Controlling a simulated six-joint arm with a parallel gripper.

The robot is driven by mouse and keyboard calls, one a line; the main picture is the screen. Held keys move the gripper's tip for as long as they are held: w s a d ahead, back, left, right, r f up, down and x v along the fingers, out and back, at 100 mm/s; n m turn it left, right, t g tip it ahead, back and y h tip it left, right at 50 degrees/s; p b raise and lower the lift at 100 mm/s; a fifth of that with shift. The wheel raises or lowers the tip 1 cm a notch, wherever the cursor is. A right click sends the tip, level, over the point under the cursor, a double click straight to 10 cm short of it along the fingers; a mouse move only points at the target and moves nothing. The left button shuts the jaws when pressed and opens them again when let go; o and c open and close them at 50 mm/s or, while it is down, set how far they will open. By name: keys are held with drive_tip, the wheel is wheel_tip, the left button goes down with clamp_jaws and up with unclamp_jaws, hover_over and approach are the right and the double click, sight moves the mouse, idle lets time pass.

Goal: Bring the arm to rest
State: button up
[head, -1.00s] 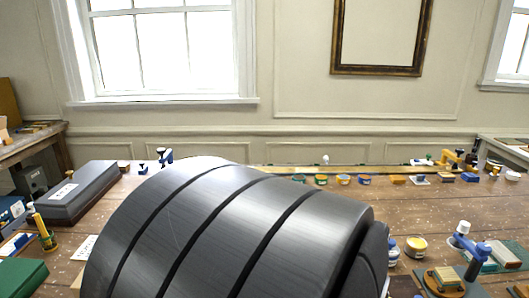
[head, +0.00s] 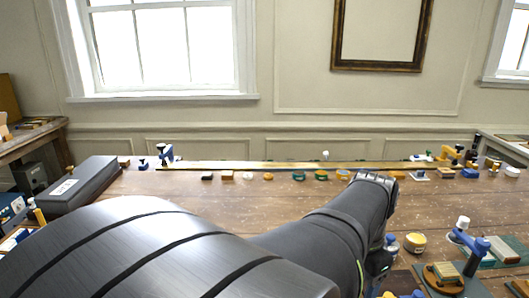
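My dark grey arm fills the lower middle of the head view. Its thick upper part lies at the lower left, and a thinner link runs right and up to a bend near the row of small pots. The wooden table (head: 250,205) lies under and behind the arm.
A long gilt strip (head: 250,165) lies along the table's back, with several small pots before it. A long grey case (head: 85,185) is at left. The table's middle is mostly bare.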

wheel_tip(320, 180, down, 11)
drive_tip(key=shift+f, duration=0.1)
wheel_tip(320, 180, up, 4)
drive_tip(key=shift+f, duration=0.15)
drive_tip(key=s+d+r, duration=0.5)
drive_tip(key=s+r, duration=0.2)
drive_tip(key=s, duration=0.4)
drive_tip(key=w+d+r+n, duration=0.15)
drive_tip(key=w+n, duration=0.35)
drive_tip(key=w, duration=1.8)
drive_tip(key=w+a+f+n, duration=0.1)
drive_tip(key=w+a+f, duration=0.1)
drive_tip(key=w+a, duration=0.2)
drive_tip(key=w+a+f+n, duration=0.2)
drive_tip(key=w+a, duration=0.1)
drive_tip(key=w, duration=0.6)
drive_tip(key=w+a+f+n, duration=0.1)
drive_tip(key=w+a+n, duration=0.1)
drive_tip(key=w+a, duration=0.2)
drive_tip(key=shift+w+a+f, duration=0.15)
drive_tip(key=shift+w+f, duration=0.05)
drive_tip(key=shift+w, duration=0.55)
drive_tip(key=shift+w+a+f, duration=0.15)
drive_tip(key=shift+w+f, duration=0.05)
drive_tip(key=shift+w, duration=0.55)
